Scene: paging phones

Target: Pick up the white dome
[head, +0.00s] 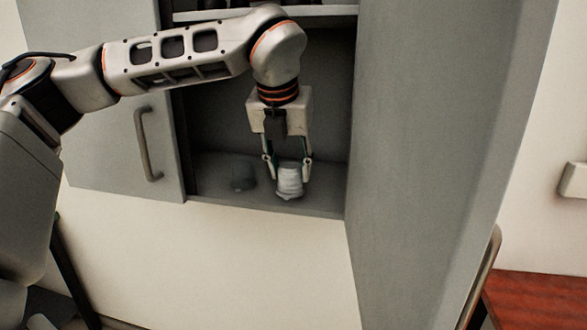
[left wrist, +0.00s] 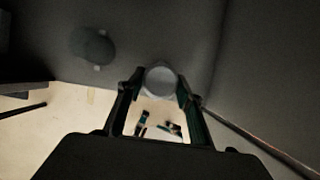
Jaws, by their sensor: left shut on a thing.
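The white dome (head: 289,180) is at the front of the cabinet's lower compartment, close to the right side wall. It also shows as a pale round shape in the left wrist view (left wrist: 161,81). My left gripper (head: 288,178) reaches down from above and is shut on the white dome, one finger on each side. In the left wrist view the two fingertips (left wrist: 160,88) flank it. Whether the dome touches the shelf below is hard to tell. My right gripper is not in either view.
A dark grey-green dome (head: 242,176) stands on the shelf left of the white one. The cabinet (head: 415,120) has a shelf board (head: 325,12) above and side walls close by. A door with a handle (head: 148,145) is at the left. A reddish table (head: 540,305) is at the lower right.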

